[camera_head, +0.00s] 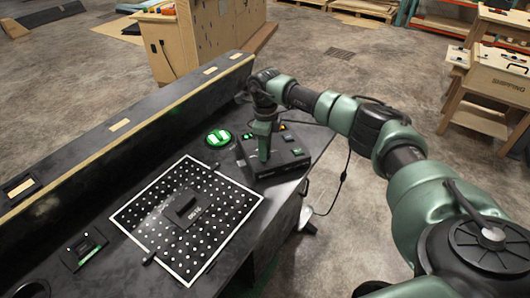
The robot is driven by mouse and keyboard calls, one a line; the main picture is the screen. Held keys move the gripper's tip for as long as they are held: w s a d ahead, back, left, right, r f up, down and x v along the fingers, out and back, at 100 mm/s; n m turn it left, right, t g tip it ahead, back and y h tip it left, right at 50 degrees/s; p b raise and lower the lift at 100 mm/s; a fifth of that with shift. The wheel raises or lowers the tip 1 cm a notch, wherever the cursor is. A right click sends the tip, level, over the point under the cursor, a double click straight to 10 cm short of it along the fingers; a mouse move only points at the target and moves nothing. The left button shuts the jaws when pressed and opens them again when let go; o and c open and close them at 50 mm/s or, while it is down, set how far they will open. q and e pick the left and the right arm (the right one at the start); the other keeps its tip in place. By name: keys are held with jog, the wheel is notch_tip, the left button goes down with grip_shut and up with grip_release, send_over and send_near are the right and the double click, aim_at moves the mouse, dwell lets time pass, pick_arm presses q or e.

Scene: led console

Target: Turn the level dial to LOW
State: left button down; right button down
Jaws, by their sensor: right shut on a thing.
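A dark console box (285,165) stands at the right part of the black bench. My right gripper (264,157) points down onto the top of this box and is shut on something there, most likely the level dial. The jaws hide the dial, so its pointer and the LOW mark cannot be read. My left gripper is not in view.
A round green-lit button (219,138) sits left of the box. A white-framed dotted panel (222,235) with a dark block (185,208) lies nearer. A long raised ledge (120,130) runs along the bench's back. A cable hangs off the right edge.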

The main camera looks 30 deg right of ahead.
jog(key=n+b, duration=0.2)
jog(key=n, duration=0.4)
jog(key=shift+n, duration=0.3)
jog(key=n+b, duration=0.1)
jog(key=n, duration=0.4)
jog(key=shift+w+b, duration=0.1)
jog(key=shift+b, duration=0.3)
jog(key=shift+n, duration=0.3)
jog(key=c, duration=0.9)
grip_release()
jog(key=shift+c, duration=0.2)
notch_tip(320, 180, up, 8)
jog(key=shift+f+b, duration=0.1)
jog(key=shift+b, duration=0.25)
